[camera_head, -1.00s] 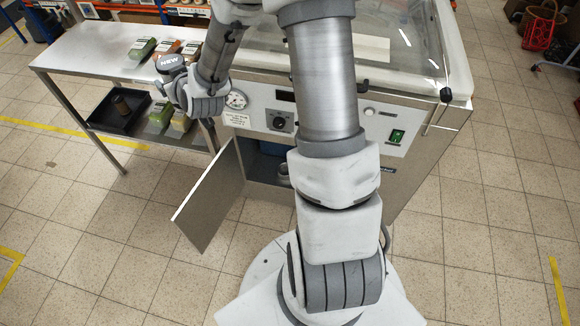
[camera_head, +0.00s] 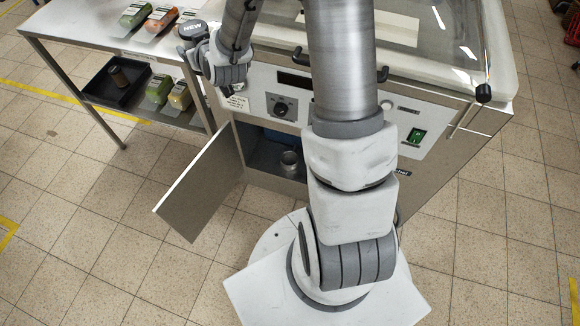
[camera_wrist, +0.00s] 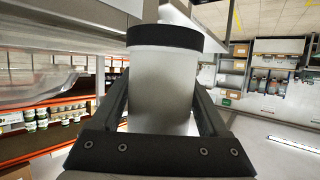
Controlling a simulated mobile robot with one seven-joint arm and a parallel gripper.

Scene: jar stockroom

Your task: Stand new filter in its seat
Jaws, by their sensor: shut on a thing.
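The new filter (camera_head: 192,29), with a dark cap marked NEW, is at the upper left in the head view, above the table's right end. In the wrist view it is a pale cylinder (camera_wrist: 163,85) with a dark band at its top. My gripper (camera_wrist: 162,105) is shut on it, one finger on each side. In the head view my wrist hides most of the gripper and the filter's lower part. A round metal cup (camera_head: 289,160), apparently the seat, stands inside the machine's open cabinet, well below and to the right of the filter. Its inside is too small to make out.
The cabinet door (camera_head: 203,190) stands open, jutting toward the lower left. A blue thing (camera_head: 282,139) is partly visible inside. On the shelf are a black tray (camera_head: 102,91) with a brown cylinder (camera_head: 119,76), and bagged packs (camera_head: 159,88). The floor left of the door is clear.

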